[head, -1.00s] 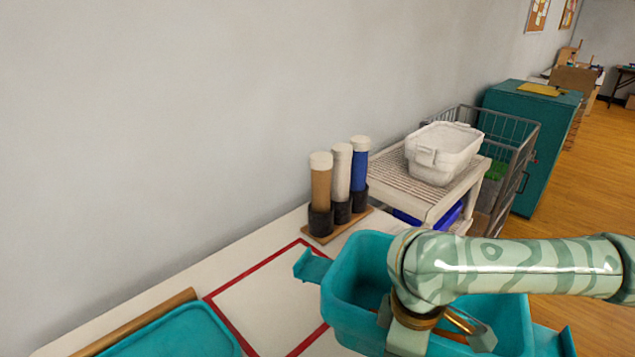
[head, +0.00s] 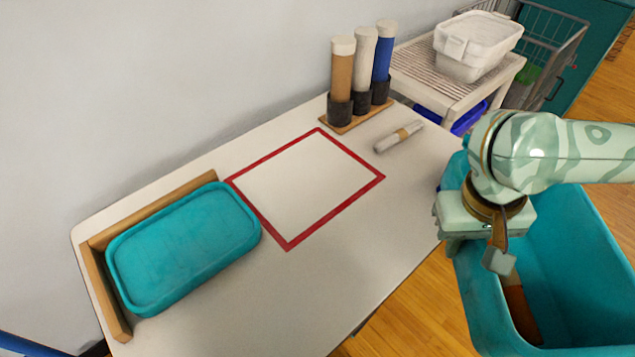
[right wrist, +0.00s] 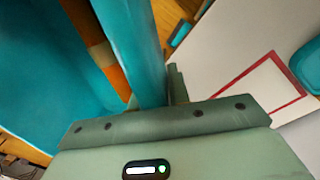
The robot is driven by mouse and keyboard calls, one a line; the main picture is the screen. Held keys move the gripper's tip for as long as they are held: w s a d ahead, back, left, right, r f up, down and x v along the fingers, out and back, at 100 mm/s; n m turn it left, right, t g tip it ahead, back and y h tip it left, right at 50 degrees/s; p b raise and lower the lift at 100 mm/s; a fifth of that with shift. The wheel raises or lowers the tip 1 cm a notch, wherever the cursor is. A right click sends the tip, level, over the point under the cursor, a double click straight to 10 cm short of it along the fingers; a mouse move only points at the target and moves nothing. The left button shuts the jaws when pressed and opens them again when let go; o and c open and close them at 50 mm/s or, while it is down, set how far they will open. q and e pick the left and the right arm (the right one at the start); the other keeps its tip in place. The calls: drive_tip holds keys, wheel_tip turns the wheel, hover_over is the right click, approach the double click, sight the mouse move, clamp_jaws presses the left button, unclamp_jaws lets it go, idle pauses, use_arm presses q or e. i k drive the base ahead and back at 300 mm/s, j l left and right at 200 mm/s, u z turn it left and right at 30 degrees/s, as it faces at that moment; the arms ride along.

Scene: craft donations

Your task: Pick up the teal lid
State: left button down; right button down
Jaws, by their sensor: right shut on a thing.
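The teal lid (head: 183,247) lies flat at the left end of the white table, against an L-shaped wooden edging. Its corner also shows at the right edge of the right wrist view (right wrist: 308,68). No gripper is near it. My right gripper (head: 482,252) is shut on the near-left wall of a teal tub (head: 585,232), beyond the table's right edge. In the right wrist view the tub wall (right wrist: 135,45) runs between the fingers; one finger is largely hidden. My left gripper is not in view.
A red-outlined square (head: 305,188) on the table (head: 350,265) is empty. A banded white roll (head: 399,137) lies behind it, near a rack of upright tubes (head: 361,75). A white cart (head: 455,88) carries a white bin (head: 478,45). A brown item (head: 522,315) is inside the tub.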

sight(155, 263)
drive_tip(key=l+u, duration=0.1)
drive_tip(key=u, duration=0.35)
drive_tip(key=i+l+u, duration=0.1)
drive_tip(key=u, duration=0.35)
drive_tip(key=l+u, duration=0.1)
drive_tip(key=u, duration=0.35)
drive_tip(key=l, duration=1.2)
